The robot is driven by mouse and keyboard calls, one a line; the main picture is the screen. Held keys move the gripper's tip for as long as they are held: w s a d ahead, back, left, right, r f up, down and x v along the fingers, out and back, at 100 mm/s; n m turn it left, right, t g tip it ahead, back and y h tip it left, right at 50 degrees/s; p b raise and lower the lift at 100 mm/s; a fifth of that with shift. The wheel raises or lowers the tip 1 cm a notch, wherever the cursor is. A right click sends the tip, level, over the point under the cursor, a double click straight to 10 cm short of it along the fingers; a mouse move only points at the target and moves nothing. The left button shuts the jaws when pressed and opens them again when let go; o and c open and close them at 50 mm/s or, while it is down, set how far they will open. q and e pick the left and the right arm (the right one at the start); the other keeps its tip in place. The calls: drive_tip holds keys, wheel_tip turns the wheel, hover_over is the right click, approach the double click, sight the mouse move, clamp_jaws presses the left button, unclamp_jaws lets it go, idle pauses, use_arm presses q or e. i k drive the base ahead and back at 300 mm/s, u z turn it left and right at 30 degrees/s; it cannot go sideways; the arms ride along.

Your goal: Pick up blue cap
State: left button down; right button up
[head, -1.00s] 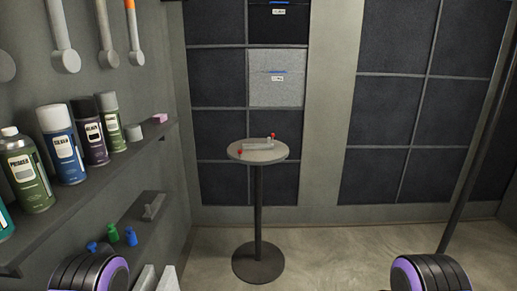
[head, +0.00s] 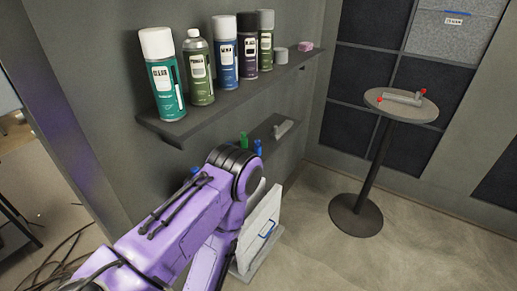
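A small blue piece (head: 257,147), which looks like the blue cap, stands on the lower wall shelf (head: 262,135), just right of a small green piece (head: 243,141). A second small bit of blue (head: 194,170) shows further left, mostly hidden behind my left arm. My purple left arm comes in from the lower left and bends in front of the lower shelf. Its gripper is out of the picture or hidden. My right gripper is not in view.
Several spray cans stand on the upper shelf (head: 215,104), with a grey cylinder (head: 281,55) and a pink block (head: 306,46). White panels (head: 262,228) lean below. A round table (head: 420,112) stands right, with open floor between.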

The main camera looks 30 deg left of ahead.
sight(257, 148)
drive_tip(key=z, duration=0.05)
drive_tip(key=k, duration=0.35)
drive_tip(key=z, duration=0.85)
drive_tip(key=i, duration=1.45)
drive_tip(key=u, duration=1.35)
drive_tip(key=i, duration=0.9)
drive_tip(key=u, duration=0.9)
